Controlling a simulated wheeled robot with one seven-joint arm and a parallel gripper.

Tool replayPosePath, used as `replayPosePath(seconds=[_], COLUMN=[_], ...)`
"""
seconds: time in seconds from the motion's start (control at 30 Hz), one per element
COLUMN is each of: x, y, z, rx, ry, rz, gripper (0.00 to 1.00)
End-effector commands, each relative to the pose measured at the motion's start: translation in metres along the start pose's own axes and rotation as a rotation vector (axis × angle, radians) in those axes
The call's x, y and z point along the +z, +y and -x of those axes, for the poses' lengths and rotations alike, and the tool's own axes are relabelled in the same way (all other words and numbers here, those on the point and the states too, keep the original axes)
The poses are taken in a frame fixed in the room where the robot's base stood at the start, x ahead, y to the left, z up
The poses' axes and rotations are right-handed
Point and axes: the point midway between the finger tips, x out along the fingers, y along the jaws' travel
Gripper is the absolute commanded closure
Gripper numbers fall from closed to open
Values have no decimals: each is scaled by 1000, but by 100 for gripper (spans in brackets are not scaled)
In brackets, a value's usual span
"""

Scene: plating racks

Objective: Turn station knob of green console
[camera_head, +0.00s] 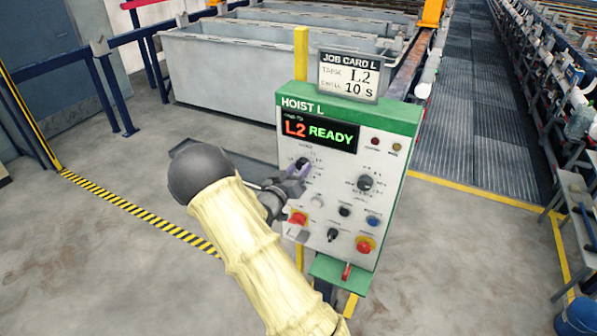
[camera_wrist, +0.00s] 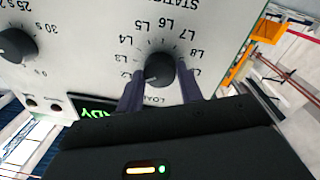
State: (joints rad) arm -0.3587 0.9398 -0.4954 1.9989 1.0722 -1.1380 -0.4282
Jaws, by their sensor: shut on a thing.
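The green console (camera_head: 290,107) stands on a post with its grey-white panel facing me. Its display (camera_head: 318,131) reads "L2 READY". The black station knob (camera_wrist: 158,68) has L-numbered marks around it and appears upside down in the wrist view. My gripper (camera_wrist: 160,82) is shut on this knob, one dark finger on each side. In the head view my gripper (camera_head: 299,172) reaches the upper left of the panel and covers part of the knob. The knob's pointer direction is not clear. The job card (camera_head: 349,76) on top shows "L2" and "10 s".
A second black knob (camera_head: 365,183) with a seconds scale sits to the right. Red buttons (camera_head: 365,245), a blue button (camera_head: 373,221) and small switches lie below. Grey tanks (camera_head: 225,75) and a blue railing (camera_head: 110,90) stand behind. Open floor lies left of the console.

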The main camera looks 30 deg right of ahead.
Motion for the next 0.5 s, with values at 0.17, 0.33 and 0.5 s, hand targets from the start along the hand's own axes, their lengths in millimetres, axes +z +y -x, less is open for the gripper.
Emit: replayPosePath(seconds=[0.17, 0.33, 0.5], x=[0, 1, 1], y=[-1, 0, -1], z=[1, 0, 1], rx=[-4, -6, -8], ry=[11, 22, 32], rz=[169, 331, 492], gripper=[86, 86, 86])
